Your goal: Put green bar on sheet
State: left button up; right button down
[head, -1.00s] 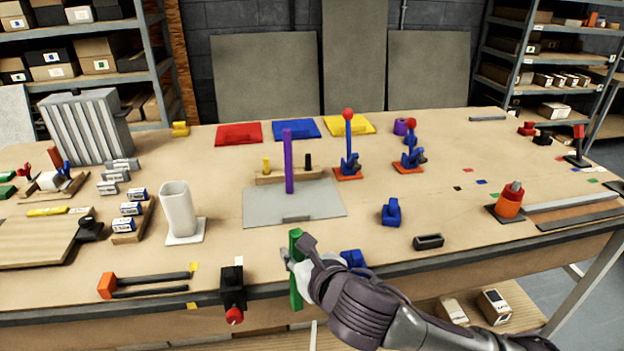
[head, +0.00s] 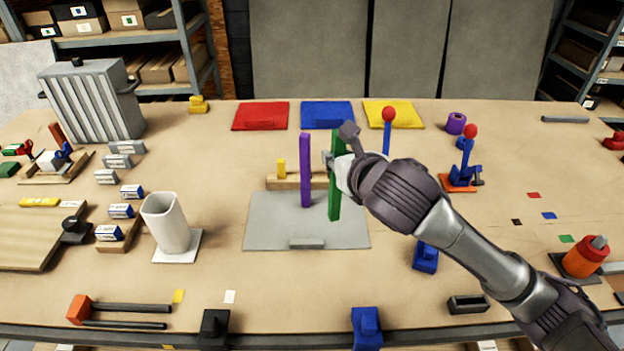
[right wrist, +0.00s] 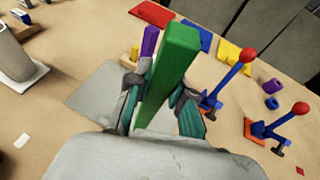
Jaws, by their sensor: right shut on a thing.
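The green bar (head: 335,190) is held upright in my right gripper (head: 335,163), over the right part of the grey sheet (head: 275,229). I cannot tell whether its lower end touches the sheet. The right wrist view shows the green bar (right wrist: 168,75) between the two fingers of the right gripper (right wrist: 160,102). A purple bar (head: 306,175) stands upright on the sheet just left of the green one. My left gripper is not in view.
A wooden strip with a yellow peg (head: 281,168) lies along the sheet's back edge. Red (head: 261,116), blue (head: 328,113) and yellow (head: 394,114) panels lie behind. A white cup (head: 166,222) stands to the left. Blue clamps with red knobs (head: 462,165) stand to the right.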

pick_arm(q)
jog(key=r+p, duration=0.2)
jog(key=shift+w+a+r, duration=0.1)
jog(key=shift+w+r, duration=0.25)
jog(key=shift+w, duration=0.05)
pick_arm(e)
jog(key=w+a+f, duration=0.5)
jog(key=a+f, duration=0.1)
jog(key=f, duration=0.2)
jog(key=shift+f, duration=0.25)
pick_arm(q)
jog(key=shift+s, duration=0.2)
pick_arm(e)
jog(key=shift+f, duration=0.15)
jog(key=c, duration=1)
grip_release()
jog(key=shift+s, duration=0.1)
jog(key=shift+c, duration=0.2)
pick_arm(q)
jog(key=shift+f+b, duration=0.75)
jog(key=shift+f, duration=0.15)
pick_arm(e)
jog(key=v, duration=1.2)
